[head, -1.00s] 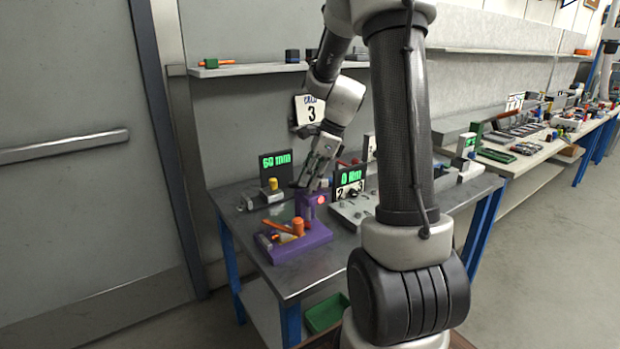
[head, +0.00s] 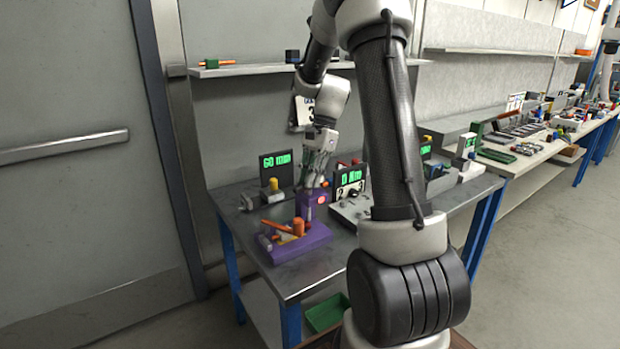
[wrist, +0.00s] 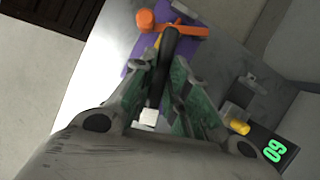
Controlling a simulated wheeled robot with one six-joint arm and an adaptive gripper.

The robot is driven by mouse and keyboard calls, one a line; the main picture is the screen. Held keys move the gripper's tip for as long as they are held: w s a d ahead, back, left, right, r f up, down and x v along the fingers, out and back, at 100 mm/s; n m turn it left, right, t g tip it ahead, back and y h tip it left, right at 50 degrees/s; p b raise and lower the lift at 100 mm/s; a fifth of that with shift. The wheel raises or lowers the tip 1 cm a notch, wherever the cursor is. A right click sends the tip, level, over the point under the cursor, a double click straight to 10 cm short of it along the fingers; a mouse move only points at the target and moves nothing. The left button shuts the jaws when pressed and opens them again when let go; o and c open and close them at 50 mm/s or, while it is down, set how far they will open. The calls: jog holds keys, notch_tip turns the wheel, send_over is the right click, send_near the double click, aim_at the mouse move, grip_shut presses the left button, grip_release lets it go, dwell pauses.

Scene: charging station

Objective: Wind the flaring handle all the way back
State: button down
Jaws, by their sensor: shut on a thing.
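The purple flaring station (head: 305,243) stands at the front left of the metal table, with an orange lever (head: 278,227) and an orange knob on it. A purple upright block (head: 303,205) with a red light rises behind them. My gripper (head: 318,186) points down over this block. In the wrist view my gripper (wrist: 165,68) is shut on a dark bar (wrist: 168,45), which looks like the flaring handle. The orange part (wrist: 170,26) and purple base show just beyond it. The fingers hide the grip itself in the head view.
A display reading 60 mm (head: 275,160) stands behind left, beside a yellow-topped fixture (head: 273,184). A display reading 0 Nm (head: 352,177) stands close on the right, above a grey plate with knobs. My arm hides part of the table's right side.

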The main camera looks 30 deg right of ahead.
jog(key=n+g, duration=0.1)
jog(key=n, duration=0.1)
jog(key=n+h, duration=0.1)
jog(key=n, duration=0.2)
jog(key=shift+w+a+n+g, duration=0.1)
jog(key=shift+w+n+g, duration=0.05)
jog(key=shift+n+g, duration=0.2)
jog(key=n, duration=0.2)
jog(key=n+g+h, duration=0.1)
jog(key=n, duration=0.1)
jog(key=shift+n+h, duration=0.3)
jog(key=shift+n, duration=0.05)
jog(key=c, duration=1.4)
grip_release()
jog(key=v, duration=1.2)
jog(key=shift+w+a, duration=0.1)
jog(key=shift+w, duration=0.05)
